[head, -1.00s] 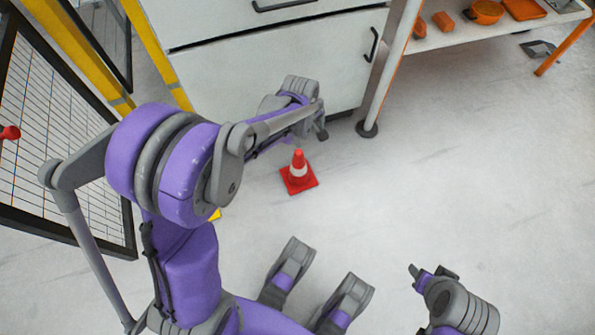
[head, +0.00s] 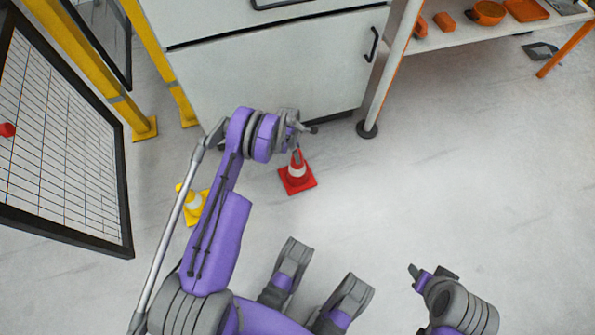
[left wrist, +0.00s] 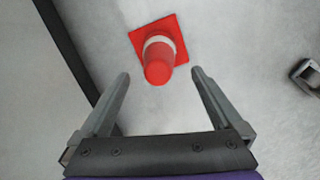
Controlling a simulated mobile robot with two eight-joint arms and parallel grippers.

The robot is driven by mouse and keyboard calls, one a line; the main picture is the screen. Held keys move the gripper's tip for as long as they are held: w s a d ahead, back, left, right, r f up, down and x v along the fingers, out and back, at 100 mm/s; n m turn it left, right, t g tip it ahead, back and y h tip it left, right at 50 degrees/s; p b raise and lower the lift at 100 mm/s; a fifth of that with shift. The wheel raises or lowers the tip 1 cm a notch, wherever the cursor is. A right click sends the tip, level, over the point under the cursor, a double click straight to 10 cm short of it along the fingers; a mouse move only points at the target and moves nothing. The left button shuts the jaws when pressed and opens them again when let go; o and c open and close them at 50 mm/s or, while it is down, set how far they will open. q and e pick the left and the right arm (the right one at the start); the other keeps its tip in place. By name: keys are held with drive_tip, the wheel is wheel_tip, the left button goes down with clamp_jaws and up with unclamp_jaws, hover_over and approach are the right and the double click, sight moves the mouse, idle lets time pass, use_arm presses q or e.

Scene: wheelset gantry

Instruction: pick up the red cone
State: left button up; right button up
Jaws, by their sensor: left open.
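The red cone (head: 297,179) with a white band stands upright on the floor, in front of the white cabinet. My left gripper (head: 302,142) is just above and behind its top in the head view, partly covering the tip. In the left wrist view the cone (left wrist: 158,62) is seen from above, its tip pointing toward the gap between the fingers. The left gripper (left wrist: 160,85) is open and empty, its fingertips on either side of the tip and apart from it. My right gripper (head: 425,276) is at the lower right, away from the cone; its jaws are unclear.
A yellow cone (head: 193,205) stands left, partly behind my left arm. The white cabinet (head: 270,70) and a shelf leg (head: 368,128) are close behind the red cone. A mesh panel (head: 60,150) stands at left. The floor at right is clear.

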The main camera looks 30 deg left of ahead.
sight(297, 166)
use_arm(q)
wheel_tip(297, 166, down, 6)
drive_tip(key=b, duration=0.2)
drive_tip(key=shift+w+d+f, duration=0.25)
drive_tip(key=shift+w, duration=0.1)
drive_tip(key=shift+c, duration=0.2)
clamp_jaws()
